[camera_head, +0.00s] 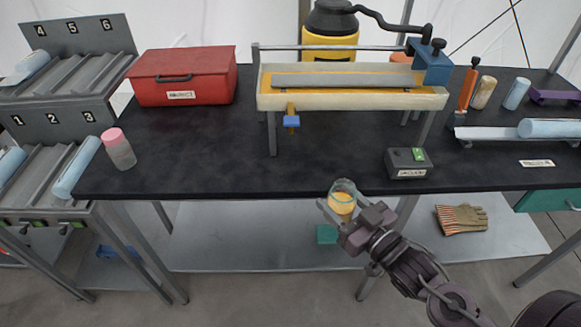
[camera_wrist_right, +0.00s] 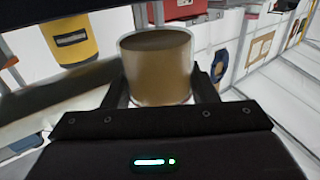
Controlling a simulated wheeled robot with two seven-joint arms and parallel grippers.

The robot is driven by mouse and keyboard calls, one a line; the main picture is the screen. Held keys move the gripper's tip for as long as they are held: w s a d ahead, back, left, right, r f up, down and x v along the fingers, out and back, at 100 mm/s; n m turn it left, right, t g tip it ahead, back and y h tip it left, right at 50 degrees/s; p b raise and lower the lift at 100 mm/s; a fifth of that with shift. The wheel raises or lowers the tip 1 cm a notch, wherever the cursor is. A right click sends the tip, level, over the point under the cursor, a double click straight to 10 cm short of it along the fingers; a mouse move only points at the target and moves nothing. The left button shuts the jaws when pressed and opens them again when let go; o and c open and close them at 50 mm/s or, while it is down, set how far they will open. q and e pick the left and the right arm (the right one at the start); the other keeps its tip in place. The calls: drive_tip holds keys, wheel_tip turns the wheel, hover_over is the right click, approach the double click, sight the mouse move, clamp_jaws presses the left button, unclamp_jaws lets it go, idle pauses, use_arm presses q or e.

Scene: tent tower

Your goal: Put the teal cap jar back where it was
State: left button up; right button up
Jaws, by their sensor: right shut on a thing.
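My right gripper (camera_head: 344,215) is shut on a clear jar (camera_head: 342,199) with orange-yellow contents, held at the front edge of the black table. The jar's upper rim looks pale teal; I cannot make out a separate cap. In the right wrist view the jar (camera_wrist_right: 157,68) looks brown and stands between the fingers of the right gripper (camera_wrist_right: 160,100). A small teal block-like thing (camera_head: 326,234) shows below the jar, near the lower shelf; I cannot tell what it is. A pink-capped jar (camera_head: 119,149) stands at the table's left end. My left gripper is not in view.
On the table (camera_head: 220,150) are a red case (camera_head: 183,77), a cream trough stand (camera_head: 350,101) and a dark box with a green button (camera_head: 408,162). Numbered racks (camera_head: 70,80) stand at left. Gloves (camera_head: 462,219) lie on the lower shelf. The table's front middle is clear.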

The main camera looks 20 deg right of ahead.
drive_tip(key=p+x, duration=0.2)
drive_tip(key=x, duration=1.2)
drive_tip(key=shift+w, duration=0.35)
drive_tip(key=p+x, duration=0.1)
drive_tip(key=x, duration=0.2)
drive_tip(key=shift+f+p, duration=0.4)
drive_tip(key=shift+f, duration=0.15)
drive_tip(key=shift+s, duration=0.1)
drive_tip(key=shift+f, duration=0.1)
drive_tip(key=shift+f, duration=0.15)
drive_tip(key=o, duration=1.1)
